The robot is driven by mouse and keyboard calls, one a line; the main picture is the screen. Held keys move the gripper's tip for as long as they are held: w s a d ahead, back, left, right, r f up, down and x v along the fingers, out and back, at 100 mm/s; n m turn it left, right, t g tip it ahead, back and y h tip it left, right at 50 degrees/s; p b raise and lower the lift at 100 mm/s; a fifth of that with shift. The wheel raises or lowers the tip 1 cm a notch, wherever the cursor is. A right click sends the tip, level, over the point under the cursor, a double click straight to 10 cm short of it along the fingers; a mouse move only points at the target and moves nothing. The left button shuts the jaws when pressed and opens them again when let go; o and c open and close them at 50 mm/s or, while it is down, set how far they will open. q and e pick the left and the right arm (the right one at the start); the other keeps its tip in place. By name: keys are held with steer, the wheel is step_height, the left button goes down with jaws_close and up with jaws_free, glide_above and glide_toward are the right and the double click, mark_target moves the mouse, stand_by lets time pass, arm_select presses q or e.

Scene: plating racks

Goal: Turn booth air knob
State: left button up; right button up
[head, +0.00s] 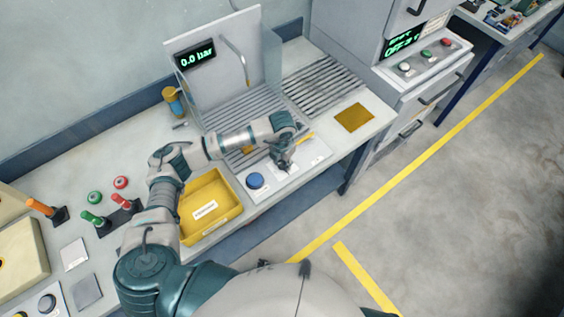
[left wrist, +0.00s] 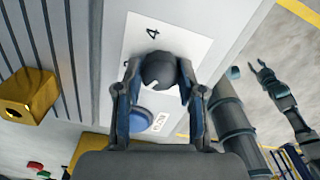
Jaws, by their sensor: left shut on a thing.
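The booth air knob (left wrist: 160,72) is dark and round, on a white plate with a printed 4, in the left wrist view. My left gripper (head: 283,167) is over the panel at the booth's front edge in the head view. In the left wrist view my left gripper (left wrist: 160,90) has a finger on each side of the knob and is shut on it. In the head view the gripper hides the knob. The display (head: 195,55) on the booth's back panel reads 0.0 bar. My right gripper (left wrist: 260,70) shows small in the left wrist view, its fingers apart and empty.
A blue button (head: 255,181) sits beside the knob's plate. A yellow tray (head: 232,222) lies left of it. A slatted grate (head: 325,88) and a brown-yellow square (head: 354,117) are to the right. Coloured levers (head: 92,218) stand at the left. The floor at right is clear.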

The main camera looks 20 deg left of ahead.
mark_target(283, 162)
arm_select(q)
steer(key=n, duration=0.5)
steer(key=shift+w+r+n, duration=0.1)
steer(key=shift+n, duration=0.2)
steer(key=shift+w+n+p, duration=0.1)
steer(key=shift+n+p, duration=0.4)
steer(key=shift+n, duration=1.5)
steer(key=o, duration=1.1)
steer(key=shift+c, duration=0.2)
steer(key=shift+o, duration=0.4)
step_height(283, 162, up, 12)
steer(key=shift+f, duration=0.2)
